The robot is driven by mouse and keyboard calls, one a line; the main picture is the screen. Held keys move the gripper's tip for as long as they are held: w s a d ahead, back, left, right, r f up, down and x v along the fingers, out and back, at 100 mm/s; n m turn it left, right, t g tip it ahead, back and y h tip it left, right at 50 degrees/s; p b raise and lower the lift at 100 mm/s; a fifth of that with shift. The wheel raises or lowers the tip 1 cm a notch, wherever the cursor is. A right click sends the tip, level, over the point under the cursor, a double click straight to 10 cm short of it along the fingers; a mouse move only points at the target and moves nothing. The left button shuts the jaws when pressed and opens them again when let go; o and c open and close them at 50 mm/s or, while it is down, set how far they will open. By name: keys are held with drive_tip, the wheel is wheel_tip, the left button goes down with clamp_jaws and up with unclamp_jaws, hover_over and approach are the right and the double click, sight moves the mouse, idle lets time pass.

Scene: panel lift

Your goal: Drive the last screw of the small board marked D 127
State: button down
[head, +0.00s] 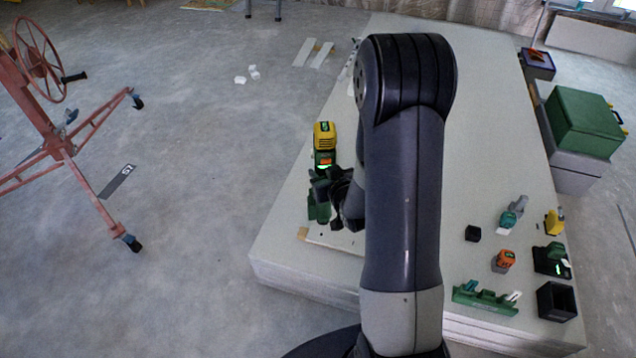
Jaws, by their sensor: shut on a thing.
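My gripper (334,184) is shut on a green and yellow power tool (324,138) at the left edge of the panel stack, left of my arm. The tool's yellow end points away from me and its green part shows below the jaws. A thin pale board (340,240) lies on the stack just below the tool, partly hidden by my arm. I cannot read any mark on it. A small dark spot on it may be a screw; I cannot tell. The tool's tip and any contact with the board cannot be made out.
The panel stack (490,190) carries a green rack (485,298), a black box (556,301), an orange-topped item (503,261) and a charger (551,261) at the right. A green case (583,122) stands beyond. A red wheeled lift (62,150) stands left, with open floor between.

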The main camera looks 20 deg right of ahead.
drive_tip(key=d+f+b, duration=0.5)
drive_tip(key=f+b, duration=0.4)
drive_tip(key=d+f+n+y+b, duration=0.1)
drive_tip(key=d+f+b, duration=0.5)
drive_tip(key=f+b, duration=0.3)
drive_tip(key=shift+w+d+f, duration=0.15)
drive_tip(key=shift+d+f, duration=0.1)
drive_tip(key=shift+d, duration=0.05)
idle(0.3)
drive_tip(key=shift+s+f+b, duration=0.25)
drive_tip(key=shift+f+b, duration=0.55)
drive_tip(key=shift+f, duration=0.3)
idle(3.0)
drive_tip(key=shift+r, duration=0.1)
drive_tip(key=shift+w+r+p, duration=0.1)
drive_tip(key=shift+r+p, duration=1.95)
drive_tip(key=shift+r, duration=0.25)
